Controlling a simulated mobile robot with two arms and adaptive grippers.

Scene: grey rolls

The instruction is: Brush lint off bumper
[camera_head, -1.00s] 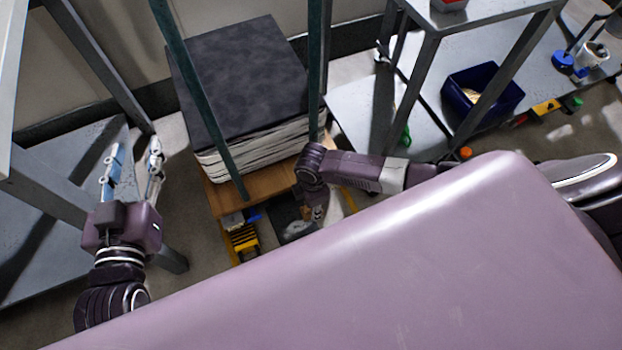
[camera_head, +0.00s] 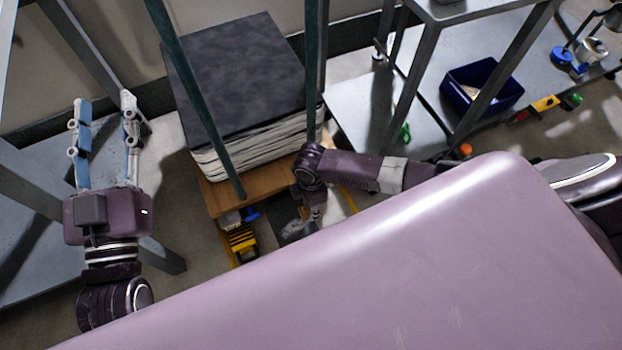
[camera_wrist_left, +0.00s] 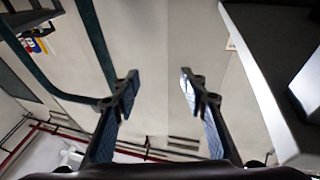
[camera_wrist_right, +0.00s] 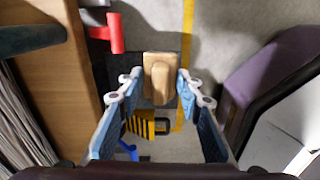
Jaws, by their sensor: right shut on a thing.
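A light wooden block, looking like a brush body (camera_wrist_right: 160,78), sits between the fingertips of my right gripper (camera_wrist_right: 159,82), which is shut on it. Its underside is hidden. In the head view my right gripper (camera_head: 315,214) points down beside the wooden base and is partly hidden. A yellow-and-black striped piece (camera_head: 241,241) lies near the floor left of it; it also shows in the right wrist view (camera_wrist_right: 142,123). I cannot tell which part is the bumper, and no lint is clear. My left gripper (camera_head: 105,102) is open and empty, away at the left.
A stack of sheets with a dark top (camera_head: 235,75) stands on a wooden base (camera_head: 215,197) between green posts. Grey tables flank it. A blue bin (camera_head: 482,88) sits on the right one. A red object (camera_wrist_right: 116,33) is near the right gripper.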

